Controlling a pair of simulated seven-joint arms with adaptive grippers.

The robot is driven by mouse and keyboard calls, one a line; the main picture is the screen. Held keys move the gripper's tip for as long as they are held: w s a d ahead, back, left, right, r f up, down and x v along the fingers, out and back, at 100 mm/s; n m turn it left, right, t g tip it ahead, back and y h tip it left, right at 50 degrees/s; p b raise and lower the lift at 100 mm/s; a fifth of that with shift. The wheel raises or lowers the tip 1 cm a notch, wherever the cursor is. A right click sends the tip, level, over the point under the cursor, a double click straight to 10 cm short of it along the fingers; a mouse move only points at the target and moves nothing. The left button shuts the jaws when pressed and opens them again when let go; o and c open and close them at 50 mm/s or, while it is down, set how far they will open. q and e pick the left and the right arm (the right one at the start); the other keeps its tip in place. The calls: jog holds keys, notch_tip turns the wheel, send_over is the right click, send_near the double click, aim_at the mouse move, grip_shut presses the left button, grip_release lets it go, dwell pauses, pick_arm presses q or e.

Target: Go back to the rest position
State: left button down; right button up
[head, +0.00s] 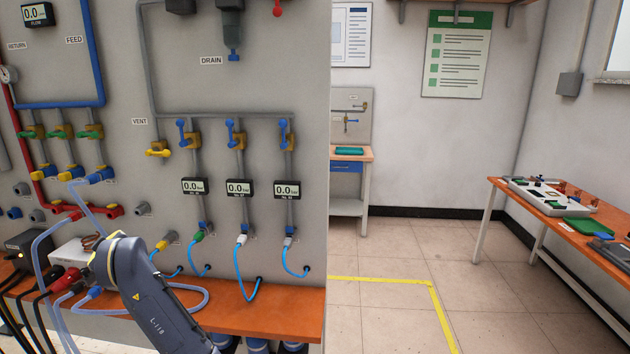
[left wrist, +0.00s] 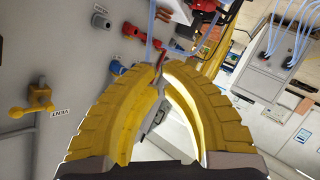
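My left arm rises from the bottom of the head view, in front of the pipe panel (head: 232,90). Its dark link hides most of the left gripper there. In the left wrist view, the left gripper (left wrist: 161,68) shows two yellow ribbed fingers curving towards each other. Their tips are close, with a narrow gap. A clear hose and a red fitting (left wrist: 143,38) show past the tips; I cannot tell whether anything is held. My right arm and right gripper are in neither view.
An orange bench (head: 255,312) runs below the panel, with a white box (head: 68,253) and several hoses near my left arm. Yellow floor tape (head: 385,280) marks the floor at right. An orange side table (head: 520,200) holds trays. The floor between is clear.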

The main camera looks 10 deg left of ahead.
pick_arm(q)
jog(key=s+d+f+m+t+h, duration=0.1)
jog(key=s+d+f+m, duration=0.2)
jog(key=d+f+m, duration=0.6)
jog(key=s+d+f+m+t+h, duration=0.1)
jog(key=s+d+f+m+h, duration=0.15)
jog(key=d+f+m, duration=0.6)
jog(key=s+d+f+m+g+h, duration=0.3)
jog(key=s+d+f+m, duration=0.5)
jog(key=s+d+f, duration=0.9)
jog(key=s+d+f+g+h, duration=0.1)
jog(key=s+d+f+h, duration=0.1)
jog(key=f, duration=1.3)
jog(key=s+d+f+h, duration=0.1)
jog(key=d+f+h, duration=0.15)
jog(key=f, duration=1.25)
jog(key=s+f+n+g+h, duration=0.1)
jog(key=s+f+n+g, duration=0.2)
jog(key=s+f, duration=1.7)
jog(key=shift+s+d+f, duration=0.25)
jog(key=shift+s+f, duration=0.15)
jog(key=shift+s, duration=0.85)
